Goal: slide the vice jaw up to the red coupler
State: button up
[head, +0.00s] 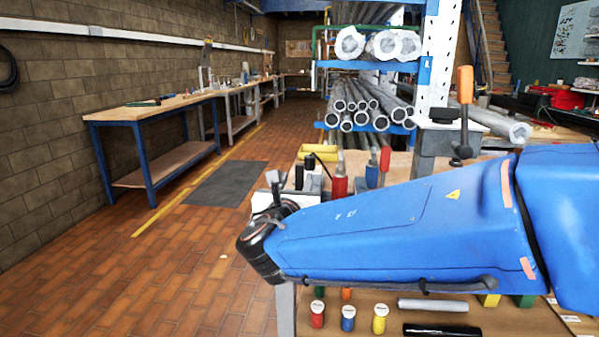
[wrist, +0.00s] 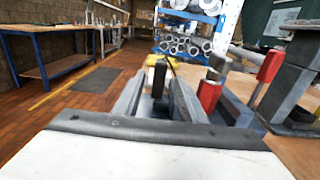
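The red coupler (wrist: 209,94) stands upright in the wrist view, just right of my gripper, with a grey cylinder on top. It also shows in the head view (head: 339,187). My gripper (wrist: 157,92) is open, its two grey fingers apart with a gap between them. A black upright piece with a yellowish part (wrist: 160,76) shows beyond that gap; I cannot tell whether a finger touches it. Grey-blue metal (wrist: 242,110) lies beside and behind the coupler. I cannot tell for certain which part is the vice jaw. My blue arm hides part of the bench in the head view.
A blue cylinder (head: 372,176) and a red handle (head: 385,160) stand right of the coupler. A grey block with an orange-handled lever (head: 465,85) is farther right.

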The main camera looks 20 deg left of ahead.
aim_at(300, 173)
jog(key=x, duration=0.6)
jog(key=shift+w, duration=0.35)
jog(key=shift+d, duration=0.1)
jog(key=c, duration=1)
